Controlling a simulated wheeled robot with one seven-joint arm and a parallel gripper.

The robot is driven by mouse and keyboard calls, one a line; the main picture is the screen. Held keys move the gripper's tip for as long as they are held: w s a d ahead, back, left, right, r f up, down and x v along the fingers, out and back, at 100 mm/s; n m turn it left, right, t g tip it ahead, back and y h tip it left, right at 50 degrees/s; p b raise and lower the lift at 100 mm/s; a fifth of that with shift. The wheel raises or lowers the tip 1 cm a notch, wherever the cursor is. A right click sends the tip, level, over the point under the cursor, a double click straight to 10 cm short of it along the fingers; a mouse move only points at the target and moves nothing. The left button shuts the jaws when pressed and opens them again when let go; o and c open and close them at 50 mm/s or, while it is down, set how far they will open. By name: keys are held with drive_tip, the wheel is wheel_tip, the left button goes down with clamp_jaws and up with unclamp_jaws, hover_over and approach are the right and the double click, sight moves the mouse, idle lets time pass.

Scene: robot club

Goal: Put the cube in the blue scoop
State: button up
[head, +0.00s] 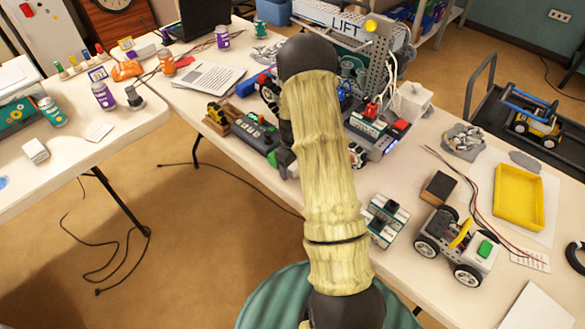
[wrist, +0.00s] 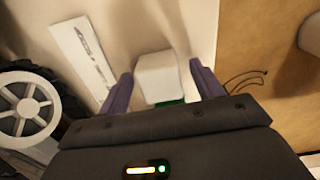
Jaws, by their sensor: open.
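My gripper (wrist: 160,80) shows in the wrist view with its two purple fingers apart, so it is open. A white cube-like block (wrist: 157,72) stands between the fingers, with a narrow gap on either side. A green piece (wrist: 168,103) shows at the block's near edge; I cannot tell how the two are joined. In the head view my arm hides the gripper and the spot around it. A blue piece (head: 247,86) lies on the table left of my arm; I cannot tell whether it is the blue scoop.
A wheel (wrist: 25,112) is close left of my gripper. A white printed strip (wrist: 82,52) lies ahead, and the table edge is on the right. In the head view, a white wheeled vehicle (head: 453,252), a yellow tray (head: 519,222) and a LIFT machine (head: 368,62) crowd the table.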

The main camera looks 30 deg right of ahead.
idle(0.4)
drive_tip(key=c, duration=1.2)
drive_tip(key=shift+o, duration=0.2)
wheel_tip(320, 180, up, 10)
drive_tip(key=shift+r, duration=0.1)
drive_tip(key=shift+a, duration=0.1)
